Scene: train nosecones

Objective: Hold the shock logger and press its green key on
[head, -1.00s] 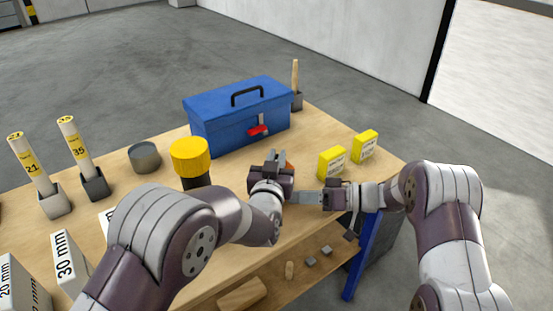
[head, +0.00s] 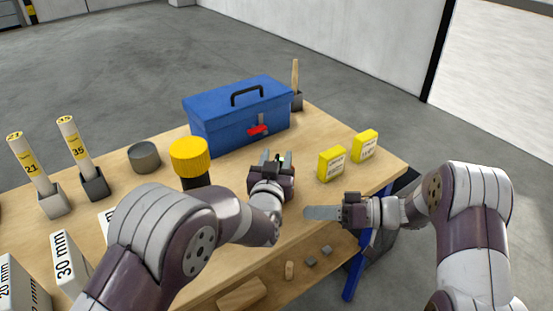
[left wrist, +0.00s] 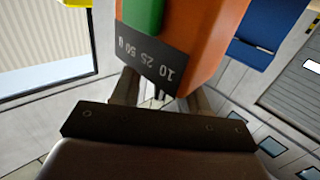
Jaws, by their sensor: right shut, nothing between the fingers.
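The shock logger (left wrist: 205,35) is an orange block in the left wrist view, with a green key (left wrist: 143,14) at its top left and a dark scale plate (left wrist: 152,62). Whether the key is pressed in, I cannot tell. My left gripper (head: 276,157) is shut on the logger, with a finger on either side of it. In the head view the logger is mostly hidden by the hand and fingers. My right gripper (head: 309,212) is shut and empty, to the lower right of the left one and apart from it, over the table's front edge.
A blue toolbox (head: 215,132) stands behind my left gripper. Two yellow boxes (head: 331,164) (head: 365,146) stand to the right. The wooden table (head: 235,168) has some clear room near the toolbox.

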